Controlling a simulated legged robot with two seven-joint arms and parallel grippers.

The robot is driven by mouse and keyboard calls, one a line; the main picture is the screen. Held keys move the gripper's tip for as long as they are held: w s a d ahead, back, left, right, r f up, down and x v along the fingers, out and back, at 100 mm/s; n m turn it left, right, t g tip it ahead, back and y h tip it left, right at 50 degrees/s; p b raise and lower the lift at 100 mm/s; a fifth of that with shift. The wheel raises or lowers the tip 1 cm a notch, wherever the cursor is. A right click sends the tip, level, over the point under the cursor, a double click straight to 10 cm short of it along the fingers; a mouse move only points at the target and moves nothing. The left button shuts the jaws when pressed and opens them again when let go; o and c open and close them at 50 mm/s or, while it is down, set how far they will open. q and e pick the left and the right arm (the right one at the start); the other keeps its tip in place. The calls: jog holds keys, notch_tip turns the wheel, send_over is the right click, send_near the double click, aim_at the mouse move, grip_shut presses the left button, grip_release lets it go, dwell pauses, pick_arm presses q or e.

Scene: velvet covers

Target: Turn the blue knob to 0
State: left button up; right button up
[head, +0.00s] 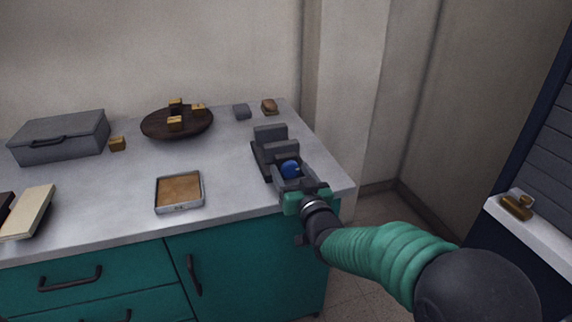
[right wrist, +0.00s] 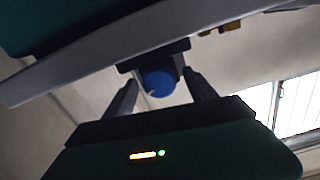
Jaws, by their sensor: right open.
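The blue knob (head: 291,169) is on the front of a dark grey stepped device (head: 262,157) near the right end of the counter. In the right wrist view the round blue knob (right wrist: 158,83) shows between my fingers, with a small pale mark at its lower left edge. My right gripper (head: 292,178) is at the knob, one finger on each side. In the right wrist view the fingers of the right gripper (right wrist: 162,88) stand apart with gaps beside the knob. Scale numbers are too small to read. My left gripper is not in view.
The pale counter (head: 235,165) tops teal cabinets (head: 240,265). On it are a grey case (head: 62,138), a dark round tray (head: 160,127) with yellowish blocks, a shallow square tray (head: 180,208) and a book (head: 28,212). The counter's right edge is close to my gripper.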

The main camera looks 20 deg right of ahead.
jog(key=shift+s, duration=0.1)
jog(key=c, duration=1.4)
jog(key=shift+n, duration=0.4)
jog(key=n+b, duration=0.1)
jog(key=n, duration=0.5)
jog(key=shift+n, duration=0.4)
jog(key=n+b, duration=0.1)
jog(key=n, duration=0.2)
jog(key=shift+a+f, duration=0.1)
jog(key=shift+a, duration=0.05)
jog(key=shift+f+n, duration=0.1)
jog(key=shift+n, duration=1.6)
